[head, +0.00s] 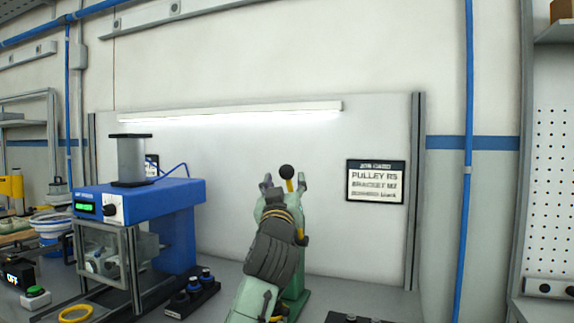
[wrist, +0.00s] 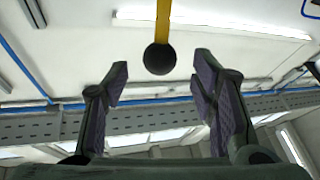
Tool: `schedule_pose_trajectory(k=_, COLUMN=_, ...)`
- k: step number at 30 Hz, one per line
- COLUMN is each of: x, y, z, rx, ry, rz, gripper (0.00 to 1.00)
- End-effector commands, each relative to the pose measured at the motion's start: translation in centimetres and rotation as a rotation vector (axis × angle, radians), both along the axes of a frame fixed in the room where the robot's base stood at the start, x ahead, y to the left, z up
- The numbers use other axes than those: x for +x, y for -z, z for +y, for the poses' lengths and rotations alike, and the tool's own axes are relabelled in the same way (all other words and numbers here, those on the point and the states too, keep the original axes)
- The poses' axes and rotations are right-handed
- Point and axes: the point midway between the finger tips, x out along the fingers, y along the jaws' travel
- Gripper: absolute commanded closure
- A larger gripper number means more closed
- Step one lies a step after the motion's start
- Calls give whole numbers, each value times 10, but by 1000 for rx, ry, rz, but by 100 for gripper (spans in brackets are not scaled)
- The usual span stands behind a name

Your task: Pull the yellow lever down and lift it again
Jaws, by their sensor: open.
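The yellow lever (wrist: 163,22) ends in a round black knob (wrist: 158,59), which sits just beyond and between my open fingertips in the wrist view. In the head view the black knob (head: 286,172) shows above my gripper (head: 285,184), with a short piece of the yellow lever (head: 290,186) below it. The lever stands upright there. My gripper (wrist: 158,75) is open, with one finger on each side and nothing held. I see no contact with the knob. My arm hides most of the green body (head: 294,296) under the lever.
A blue-topped press machine (head: 150,198) stands to the left, with a dark block of knobs (head: 192,296) in front of it. A yellow ring (head: 76,313) lies at the lower left. A sign (head: 376,181) hangs on the white back panel (head: 350,240). The bench right of the lever is mostly clear.

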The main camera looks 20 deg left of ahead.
Motion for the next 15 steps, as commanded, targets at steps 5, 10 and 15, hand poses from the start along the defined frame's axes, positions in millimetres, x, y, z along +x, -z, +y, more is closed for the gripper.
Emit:
schedule_pose_trajectory(k=5, x=29, y=-17, z=8, rx=1, ry=-3, rz=1, gripper=48)
schedule_pose_trajectory(k=10, x=46, y=-22, z=12, rx=1, ry=-1, rz=-1, gripper=48)
schedule_pose_trajectory(k=15, x=51, y=-22, z=13, rx=1, ry=-1, rz=-2, gripper=48)
